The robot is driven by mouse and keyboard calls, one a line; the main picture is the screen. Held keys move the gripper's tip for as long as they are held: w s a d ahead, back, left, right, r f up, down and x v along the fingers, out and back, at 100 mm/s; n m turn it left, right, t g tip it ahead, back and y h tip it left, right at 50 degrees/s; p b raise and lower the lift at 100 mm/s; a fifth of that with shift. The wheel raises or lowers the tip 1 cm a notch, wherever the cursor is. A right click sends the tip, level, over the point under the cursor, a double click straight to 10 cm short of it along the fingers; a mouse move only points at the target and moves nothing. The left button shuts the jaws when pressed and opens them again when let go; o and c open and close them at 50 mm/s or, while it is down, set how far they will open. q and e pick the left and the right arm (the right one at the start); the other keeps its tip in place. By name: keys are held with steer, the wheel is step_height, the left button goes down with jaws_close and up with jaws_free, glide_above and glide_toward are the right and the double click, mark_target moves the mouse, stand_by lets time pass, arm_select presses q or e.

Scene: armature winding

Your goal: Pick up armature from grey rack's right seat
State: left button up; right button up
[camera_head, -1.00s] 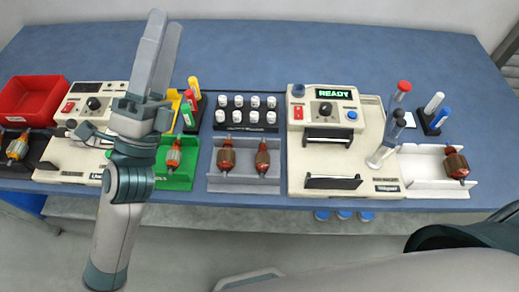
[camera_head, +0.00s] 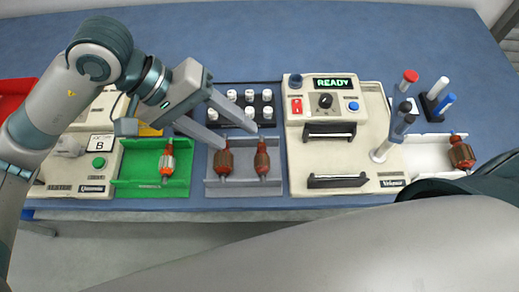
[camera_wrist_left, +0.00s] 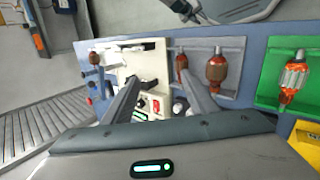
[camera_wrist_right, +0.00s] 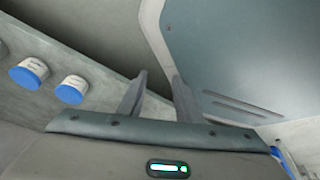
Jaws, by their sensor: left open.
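The grey rack (camera_head: 243,186) holds two armatures with dark brown-red windings. The right-seat armature (camera_head: 262,162) and the left-seat armature (camera_head: 223,163) both lie in their seats. My left gripper (camera_head: 239,137) is open and empty, with its fingertips over the back of the rack, apart from the right armature. In the left wrist view, the right-seat armature (camera_wrist_left: 182,64) is partly behind one finger, and the left-seat armature (camera_wrist_left: 216,70) lies beside it. My right gripper (camera_wrist_right: 159,76) is open and empty in its wrist view, away from the rack.
The green tray (camera_head: 125,183) with an orange armature stands left of the rack. The tester reading READY (camera_head: 375,110) stands close on the right. White-capped pieces in a black holder (camera_head: 216,103) are behind the rack. A white tray (camera_head: 425,143) with another armature is at far right.

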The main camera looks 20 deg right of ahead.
arm_select(q)
steer(key=shift+w+a+f+m+t+y, duration=0.2)
steer(key=shift+w+a+t+y, duration=0.1)
steer(key=shift+w+a, duration=0.3)
steer(key=shift+w+a+f+m+t+y, duration=0.1)
steer(key=shift+w+a+f+t+y, duration=0.15)
steer(key=shift+w+a, duration=0.25)
arm_select(e)
steer(key=shift+w, duration=0.2)
arm_select(q)
steer(key=shift+d, duration=0.1)
arm_select(e)
steer(key=shift+s, duration=0.1)
arm_select(q)
steer(key=p, duration=0.3)
glide_toward(261, 158)
steer(key=shift+p+x, duration=0.85)
steer(key=shift+x, duration=1.5)
arm_select(e)
steer(key=s+d+r+g, duration=0.1)
steer(key=s+d, duration=0.3)
steer(key=s, duration=0.5)
steer(key=shift+s+r+g+h, duration=0.3)
steer(key=shift+s+g+h, duration=0.1)
steer(key=shift+g, duration=0.5)
steer(key=shift+a+r, duration=0.1)
